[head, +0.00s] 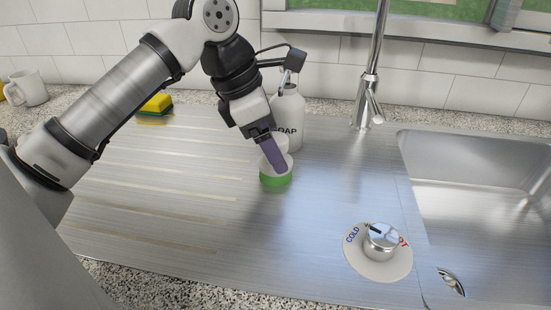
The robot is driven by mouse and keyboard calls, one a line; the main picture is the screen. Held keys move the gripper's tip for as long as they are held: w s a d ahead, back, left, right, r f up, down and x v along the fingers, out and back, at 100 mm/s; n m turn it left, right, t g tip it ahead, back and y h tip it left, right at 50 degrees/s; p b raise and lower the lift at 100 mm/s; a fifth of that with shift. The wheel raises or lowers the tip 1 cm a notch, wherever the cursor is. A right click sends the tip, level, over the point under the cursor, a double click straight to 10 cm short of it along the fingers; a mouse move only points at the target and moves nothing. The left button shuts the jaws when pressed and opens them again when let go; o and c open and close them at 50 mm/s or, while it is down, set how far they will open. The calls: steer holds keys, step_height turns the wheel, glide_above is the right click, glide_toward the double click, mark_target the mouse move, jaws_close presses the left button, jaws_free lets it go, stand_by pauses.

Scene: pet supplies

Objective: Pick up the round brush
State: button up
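A small round object, white on top with a green lower band (275,181), stands on the steel drainboard (200,220) in front of the soap bottle. It seems to be the round brush. My gripper (276,162) points down at it from above. Its purple finger overlaps the white top and hides part of it. I see only one finger clearly, so I cannot tell whether the gripper is open or shut, or whether it touches the object.
A white soap bottle (288,118) stands close behind my gripper. A tall faucet (372,70), a sink basin (480,190) and a temperature knob (381,242) are to the right. A yellow-green sponge (157,104) and a mug (28,88) are at the back left. The drainboard's front is clear.

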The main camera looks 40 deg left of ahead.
steer(key=x, duration=0.3)
steer(key=shift+w+d+f, duration=0.1)
steer(key=shift+w, duration=0.1)
steer(key=c, duration=1.1)
steer(key=shift+r, duration=0.7)
step_height(320, 180, up, 2)
steer(key=shift+r, duration=0.15)
steer(key=s+a+b, duration=0.1)
steer(key=s+a, duration=1.1)
steer(key=s, duration=0.1)
steer(key=shift+a, duration=0.3)
